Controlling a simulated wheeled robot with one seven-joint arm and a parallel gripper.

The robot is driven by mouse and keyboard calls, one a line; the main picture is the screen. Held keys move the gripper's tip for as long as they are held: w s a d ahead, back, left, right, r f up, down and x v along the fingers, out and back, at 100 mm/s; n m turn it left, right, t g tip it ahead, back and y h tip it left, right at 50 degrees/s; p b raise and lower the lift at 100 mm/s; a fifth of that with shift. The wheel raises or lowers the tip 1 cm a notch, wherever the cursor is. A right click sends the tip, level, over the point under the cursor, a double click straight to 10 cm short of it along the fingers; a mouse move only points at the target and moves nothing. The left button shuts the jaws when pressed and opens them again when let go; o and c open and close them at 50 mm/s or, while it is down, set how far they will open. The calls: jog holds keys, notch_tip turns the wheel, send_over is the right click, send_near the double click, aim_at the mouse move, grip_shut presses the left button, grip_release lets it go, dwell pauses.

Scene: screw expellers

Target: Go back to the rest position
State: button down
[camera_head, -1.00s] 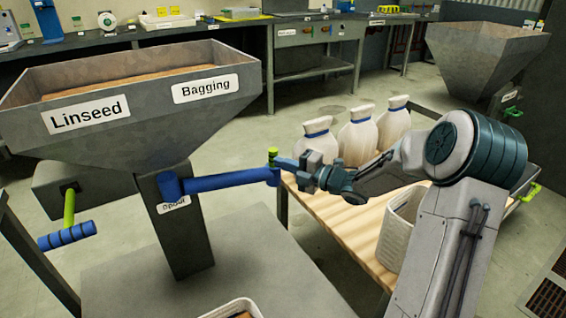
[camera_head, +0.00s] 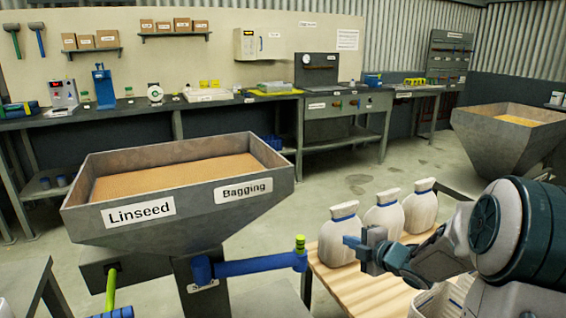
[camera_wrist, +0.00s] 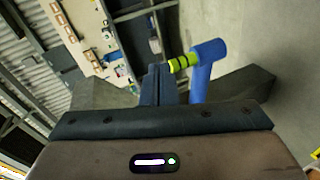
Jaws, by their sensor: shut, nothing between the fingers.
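My gripper (camera_head: 347,242) is shut and empty. It is above the near left part of the wooden table, to the right of the blue lever (camera_head: 250,266) with its yellow-green knob (camera_head: 300,243). A gap shows between the fingertips and the knob in the head view. In the wrist view, my shut fingers (camera_wrist: 158,72) point toward the knob (camera_wrist: 183,62) and the blue lever (camera_wrist: 205,62). The lever sticks out from the post under the Linseed hopper (camera_head: 180,190), which holds tan seed.
Several white sacks with blue bands, such as this one (camera_head: 341,235), stand on the wooden table (camera_head: 350,288) just behind my gripper. A white basket (camera_head: 432,303) is under my arm. A second hopper (camera_head: 505,140) stands at right. Open floor (camera_head: 350,165) lies behind.

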jog(key=s+d+r+m+g+h+p, duration=0.1)
jog(key=s+r+m+g+h+p, duration=0.1)
jog(key=s+r+m+h+p, duration=0.55)
jog(key=s+d+r+m+g+h+p, duration=0.1)
jog(key=s+r+m+g+h+p, duration=0.15)
jog(key=r+m+p, duration=0.6)
jog(key=s+a+r+m+g+y+p, duration=0.1)
jog(key=s+a+r+m+g+p, duration=0.1)
jog(key=s, duration=0.8)
jog(key=s+a+r+m+g+y+p, duration=0.2)
jog(key=s+a+r+m+g+p, duration=0.1)
jog(key=s+r, duration=0.4)
jog(key=s+a+m, duration=0.1)
jog(key=s+a, duration=0.1)
jog(key=shift+s+a+r+p, duration=0.15)
jog(key=shift+s+a+p, duration=0.1)
jog(key=shift+s+p, duration=0.1)
